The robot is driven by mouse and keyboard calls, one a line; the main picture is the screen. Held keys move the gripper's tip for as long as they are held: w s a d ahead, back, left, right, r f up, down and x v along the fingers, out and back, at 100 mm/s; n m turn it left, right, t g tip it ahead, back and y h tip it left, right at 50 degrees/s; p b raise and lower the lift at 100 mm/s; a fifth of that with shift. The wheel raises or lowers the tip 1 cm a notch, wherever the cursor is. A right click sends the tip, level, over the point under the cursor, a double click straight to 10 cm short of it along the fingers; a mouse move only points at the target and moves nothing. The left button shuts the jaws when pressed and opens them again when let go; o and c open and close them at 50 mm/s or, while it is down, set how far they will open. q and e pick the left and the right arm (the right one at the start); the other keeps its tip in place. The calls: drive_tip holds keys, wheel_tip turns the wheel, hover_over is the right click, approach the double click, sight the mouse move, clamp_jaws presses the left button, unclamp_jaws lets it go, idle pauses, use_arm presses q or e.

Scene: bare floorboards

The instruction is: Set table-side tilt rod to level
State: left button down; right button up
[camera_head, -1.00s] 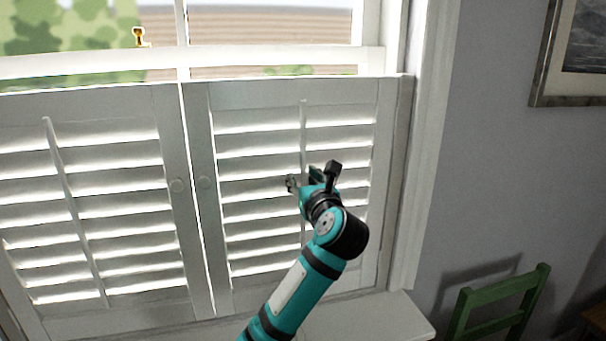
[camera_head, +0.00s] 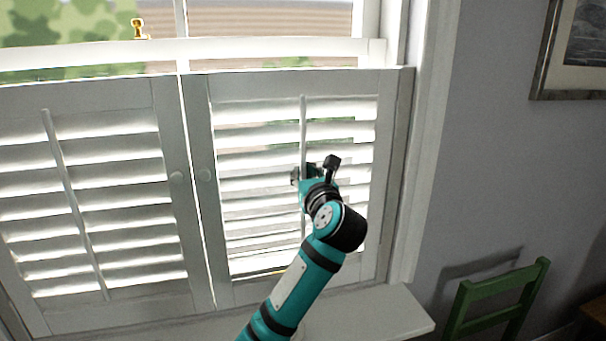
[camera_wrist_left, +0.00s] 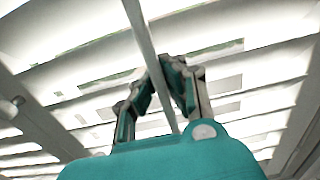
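The right shutter panel's tilt rod (camera_head: 303,125) is a thin white upright bar across the slats, on the side nearer the chair. The right panel's slats (camera_head: 345,133) are partly open, with outdoor colours showing through the gaps. My left gripper (camera_head: 304,174) is at about mid-height of this rod. In the left wrist view the rod (camera_wrist_left: 139,25) runs between my gripper's two fingers (camera_wrist_left: 160,72), which look closed around it. The exact contact is partly hidden. My right gripper is not in view.
A white sill (camera_head: 370,315) juts out below the shutters. A green chair (camera_head: 500,290) stands at the lower right by the grey wall, under a framed picture (camera_head: 575,50).

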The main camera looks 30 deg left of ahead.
use_arm(q)
wheel_tip(320, 180, down, 3)
drive_tip(key=shift+r+b, duration=0.1)
drive_tip(key=shift+b, duration=0.4)
drive_tip(key=shift+r, duration=0.1)
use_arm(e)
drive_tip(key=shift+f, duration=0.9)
use_arm(q)
drive_tip(key=c, duration=1.4)
unclamp_jaws()
drive_tip(key=shift+r, duration=0.1)
drive_tip(key=shift+o, duration=0.2)
drive_tip(key=shift+d, duration=0.1)
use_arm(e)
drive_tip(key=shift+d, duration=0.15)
use_arm(q)
drive_tip(key=v, duration=1.2)
